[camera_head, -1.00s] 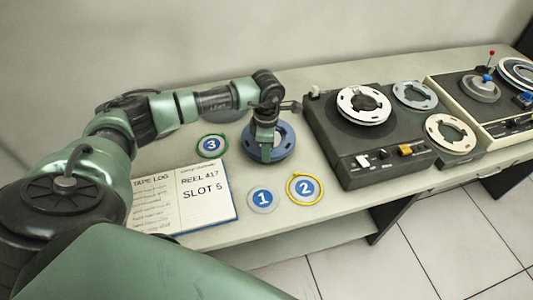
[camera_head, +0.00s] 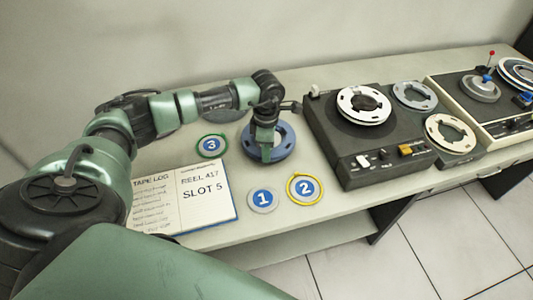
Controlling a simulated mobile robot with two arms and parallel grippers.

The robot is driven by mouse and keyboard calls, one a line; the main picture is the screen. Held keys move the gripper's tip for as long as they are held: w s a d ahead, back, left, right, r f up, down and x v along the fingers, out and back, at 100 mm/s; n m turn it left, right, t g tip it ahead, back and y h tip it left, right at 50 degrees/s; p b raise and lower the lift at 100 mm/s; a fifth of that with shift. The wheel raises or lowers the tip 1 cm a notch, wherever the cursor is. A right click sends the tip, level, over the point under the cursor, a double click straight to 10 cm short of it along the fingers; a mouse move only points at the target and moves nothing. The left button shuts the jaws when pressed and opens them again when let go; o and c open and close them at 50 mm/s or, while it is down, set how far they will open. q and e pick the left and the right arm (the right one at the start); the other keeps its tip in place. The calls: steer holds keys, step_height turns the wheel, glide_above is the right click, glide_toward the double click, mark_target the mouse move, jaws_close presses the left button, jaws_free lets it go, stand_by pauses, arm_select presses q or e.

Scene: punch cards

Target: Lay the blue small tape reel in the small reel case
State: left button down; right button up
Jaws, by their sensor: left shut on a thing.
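The blue tape reel (camera_head: 286,140) lies flat on the table, left of the dark tape deck. My left gripper (camera_head: 266,156) points down over it and is shut on it; the fingers hide part of its middle and left side. A round grey thing (camera_head: 224,114) shows partly behind my left arm; it may be the small reel case, but I cannot tell. My right gripper is not in view.
A dark tape deck (camera_head: 340,150) with a white reel (camera_head: 363,104) stands to the right, with a cream deck (camera_head: 470,97) beyond. Numbered round tags 1 (camera_head: 263,199), 2 (camera_head: 304,188) and 3 (camera_head: 212,144) and an open log book (camera_head: 206,199) lie around the reel.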

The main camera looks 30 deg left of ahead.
arm_select(q)
steer(key=shift+r, duration=0.15)
steer(key=shift+r+p, duration=1.85)
steer(key=shift+r, duration=1.05)
